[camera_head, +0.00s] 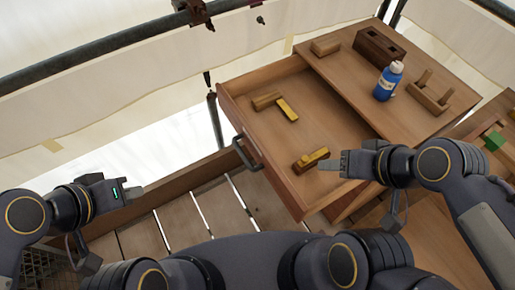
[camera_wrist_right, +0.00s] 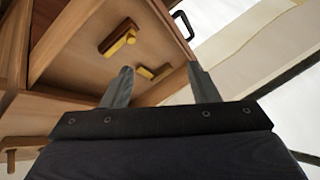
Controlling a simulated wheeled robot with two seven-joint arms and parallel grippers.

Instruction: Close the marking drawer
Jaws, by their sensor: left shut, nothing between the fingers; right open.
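The wooden drawer (camera_head: 253,105) is pulled out from under the workbench top, with a dark handle (camera_head: 246,153) on its front. In the right wrist view the drawer (camera_wrist_right: 77,50) fills the upper left, with its handle (camera_wrist_right: 183,25) at the top. Inside lie wooden tools with yellow parts, a tool at the back (camera_head: 288,108) and one near the front (camera_head: 311,159). My right gripper (camera_head: 326,160) is over the near side of the drawer, open and empty; its fingers (camera_wrist_right: 160,85) point at the drawer. My left gripper (camera_head: 138,190) is shut and empty, left of the drawer, apart from the handle.
On the bench top stand a blue bottle (camera_head: 389,80), a dark wooden block (camera_head: 379,47) and a wooden piece with pegs (camera_head: 429,93). A green block (camera_head: 494,140) is at the right. Metal rails and pale sheeting bound the back and left. Floor planks (camera_head: 180,217) lie below the drawer.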

